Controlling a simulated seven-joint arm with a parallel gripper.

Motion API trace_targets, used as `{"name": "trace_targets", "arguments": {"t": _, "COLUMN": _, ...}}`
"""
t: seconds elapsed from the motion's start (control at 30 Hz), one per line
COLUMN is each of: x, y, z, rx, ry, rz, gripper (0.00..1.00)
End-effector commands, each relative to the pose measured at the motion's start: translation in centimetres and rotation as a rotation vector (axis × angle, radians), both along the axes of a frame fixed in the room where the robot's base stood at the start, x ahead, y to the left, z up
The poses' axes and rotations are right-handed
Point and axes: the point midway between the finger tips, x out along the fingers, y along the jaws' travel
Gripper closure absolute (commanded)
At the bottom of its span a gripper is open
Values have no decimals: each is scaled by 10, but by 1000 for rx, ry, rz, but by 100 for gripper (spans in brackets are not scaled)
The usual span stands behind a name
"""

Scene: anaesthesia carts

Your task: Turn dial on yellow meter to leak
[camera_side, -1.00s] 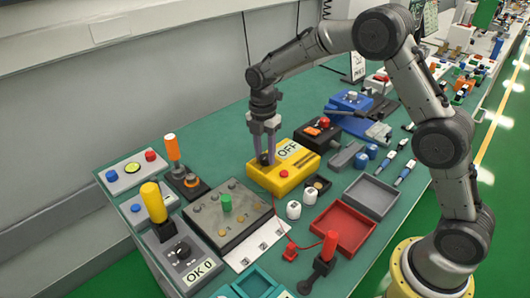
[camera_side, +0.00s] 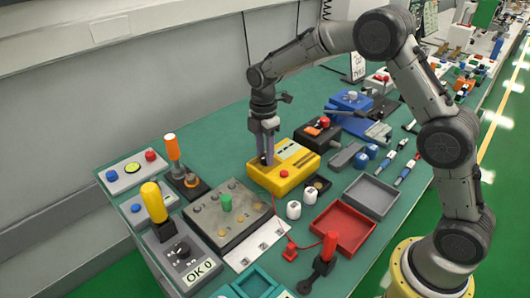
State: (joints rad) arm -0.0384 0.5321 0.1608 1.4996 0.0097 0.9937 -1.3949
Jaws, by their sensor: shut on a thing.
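The yellow meter (camera_side: 298,174) sits on the green table near the middle of the side view. It has a pale display (camera_side: 289,150) on its top, with no readable word on it, and a red knob (camera_side: 284,173) on its near side. My gripper (camera_side: 266,159) points down at the left part of the meter's top. It is shut on the meter's dial, which is mostly hidden between and behind the fingers. The dial's setting cannot be read.
A grey panel with a green knob (camera_side: 227,202) stands left of the meter. Two white cylinders (camera_side: 293,210) and a red tray (camera_side: 343,229) lie in front. A black box with a red button (camera_side: 324,122) and a blue device (camera_side: 350,100) stand behind right.

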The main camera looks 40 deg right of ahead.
Motion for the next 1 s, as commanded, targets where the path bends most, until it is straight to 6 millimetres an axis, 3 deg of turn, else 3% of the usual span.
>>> {"name": "trace_targets", "arguments": {"t": 1.0, "x": -1, "y": -2, "z": 1, "rx": 0, "ry": 0, "rz": -968, "gripper": 100}}
